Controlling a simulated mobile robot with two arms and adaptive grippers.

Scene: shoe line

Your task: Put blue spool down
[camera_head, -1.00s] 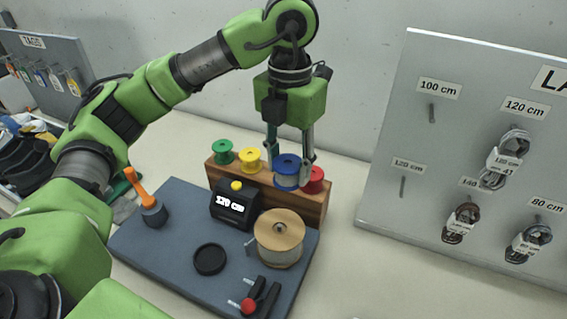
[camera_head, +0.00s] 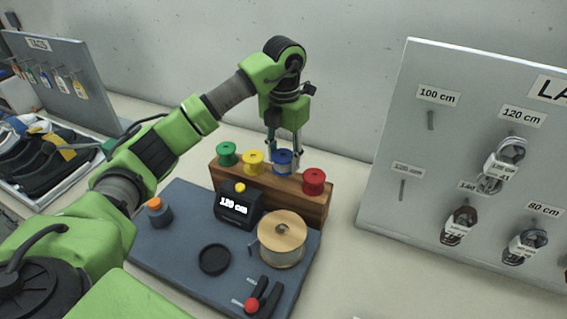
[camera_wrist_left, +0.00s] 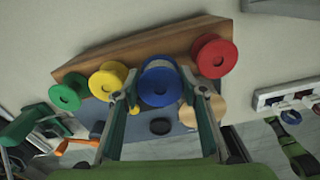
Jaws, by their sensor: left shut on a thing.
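The blue spool (camera_head: 282,161) is on or just above the wooden rack (camera_head: 318,205), between the yellow spool (camera_head: 253,161) and the red spool (camera_head: 313,181). My left gripper (camera_head: 283,158) is around it from above, shut on it. In the left wrist view the blue spool (camera_wrist_left: 160,84) sits between the two fingers, in front of the rack (camera_wrist_left: 150,48). I cannot tell whether the spool's underside touches the rack. My right gripper does not show.
A green spool (camera_head: 227,153) stands at the rack's left end. On the grey mat (camera_head: 185,235) are a display box (camera_head: 237,207), a large wire spool (camera_head: 282,238), a black dish (camera_head: 214,259) and red-tipped pliers (camera_head: 258,300). A lace board (camera_head: 400,215) stands at right.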

